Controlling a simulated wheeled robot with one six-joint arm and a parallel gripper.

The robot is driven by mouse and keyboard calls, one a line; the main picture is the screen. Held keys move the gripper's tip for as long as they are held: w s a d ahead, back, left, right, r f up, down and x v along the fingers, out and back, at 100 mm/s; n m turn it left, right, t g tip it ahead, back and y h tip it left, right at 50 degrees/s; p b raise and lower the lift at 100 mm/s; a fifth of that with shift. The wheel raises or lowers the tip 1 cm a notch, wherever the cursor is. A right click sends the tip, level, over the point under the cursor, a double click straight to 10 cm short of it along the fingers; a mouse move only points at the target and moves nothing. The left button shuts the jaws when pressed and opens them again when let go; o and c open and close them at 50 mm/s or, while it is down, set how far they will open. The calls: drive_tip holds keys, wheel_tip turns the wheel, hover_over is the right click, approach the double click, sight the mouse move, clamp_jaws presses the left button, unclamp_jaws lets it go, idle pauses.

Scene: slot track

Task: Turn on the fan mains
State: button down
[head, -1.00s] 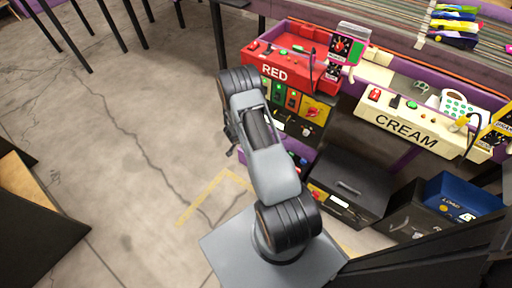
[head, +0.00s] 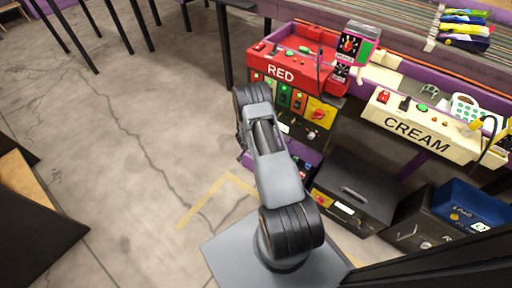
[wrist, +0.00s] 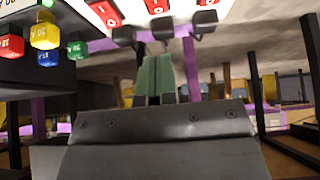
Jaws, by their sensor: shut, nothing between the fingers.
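In the wrist view my gripper (wrist: 160,62) shows as two narrow greenish fingers held together, with nothing between them. Above it is a pale panel with a slanting row of red rocker switches (wrist: 157,6), cut off by the top edge. Several black blocks hang just below these switches. The fingers are apart from the switches as far as I can see. I cannot read which switch is the fan mains. In the head view my arm hides most of the gripper, which is beside the cabinet under the red console (head: 290,72).
Yellow, red, green and blue knobs or lights (wrist: 45,35) sit at upper left in the wrist view. In the head view a cream console (head: 418,128) is at right, with a black box (head: 350,185) and a blue bin (head: 470,200) below. The floor at left is open.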

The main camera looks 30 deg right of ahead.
drive_tip(key=f, duration=0.1)
drive_tip(key=f+b, duration=0.1)
drive_tip(key=f, duration=0.1)
drive_tip(key=d+f+b, duration=0.1)
drive_tip(key=f, duration=0.1)
drive_tip(key=shift+w+d, duration=0.1)
drive_tip(key=shift+w, duration=0.15)
drive_tip(key=shift+f+b, duration=0.45)
drive_tip(key=shift+f, duration=0.3)
drive_tip(key=shift+s, duration=0.1)
drive_tip(key=shift+a+f+b, duration=0.35)
drive_tip(key=shift+a+f, duration=0.2)
drive_tip(key=shift+f, duration=0.25)
drive_tip(key=shift+s+d+r, duration=0.1)
drive_tip(key=shift+d+r, duration=0.1)
drive_tip(key=shift+r, duration=0.15)
drive_tip(key=shift+r+p, duration=0.7)
drive_tip(key=shift+p, duration=0.1)
